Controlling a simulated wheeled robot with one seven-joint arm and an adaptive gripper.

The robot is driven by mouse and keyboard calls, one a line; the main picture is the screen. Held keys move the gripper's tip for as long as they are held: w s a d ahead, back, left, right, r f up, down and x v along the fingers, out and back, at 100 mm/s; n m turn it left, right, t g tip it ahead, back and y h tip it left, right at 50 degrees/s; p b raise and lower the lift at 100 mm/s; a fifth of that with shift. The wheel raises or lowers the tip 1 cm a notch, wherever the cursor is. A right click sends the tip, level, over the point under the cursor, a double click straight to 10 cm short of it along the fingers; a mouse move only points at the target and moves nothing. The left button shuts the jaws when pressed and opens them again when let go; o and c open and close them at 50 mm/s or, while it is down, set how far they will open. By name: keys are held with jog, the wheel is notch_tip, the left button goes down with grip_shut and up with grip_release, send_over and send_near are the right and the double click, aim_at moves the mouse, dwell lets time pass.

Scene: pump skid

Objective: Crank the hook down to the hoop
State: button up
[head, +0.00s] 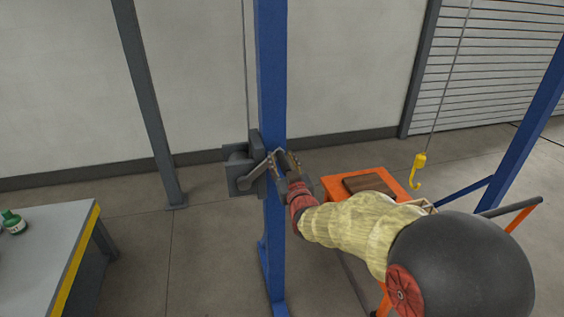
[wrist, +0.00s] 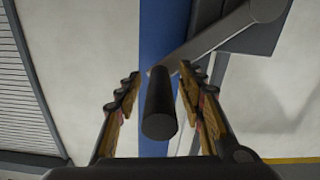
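The yellow hook (head: 419,168) hangs from a cable at the right, in the air near the orange cart. A grey winch (head: 238,168) is fixed to the blue post, with its crank arm (head: 258,168) slanting up to the right; the crank arm also shows in the wrist view (wrist: 222,38). My gripper (head: 286,163) is at the crank's end. In the wrist view, my gripper (wrist: 158,76) is open, with the dark crank handle (wrist: 160,108) between its fingers and gaps on both sides. I cannot make out the hoop for sure; my arm covers part of the cart.
The blue post (head: 271,80) stands right behind the crank. Floor between bench and post is clear.

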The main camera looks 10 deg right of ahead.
jog(key=shift+w, duration=0.1)
jog(key=shift+c, duration=0.9)
jog(key=c, duration=0.7)
grip_shut()
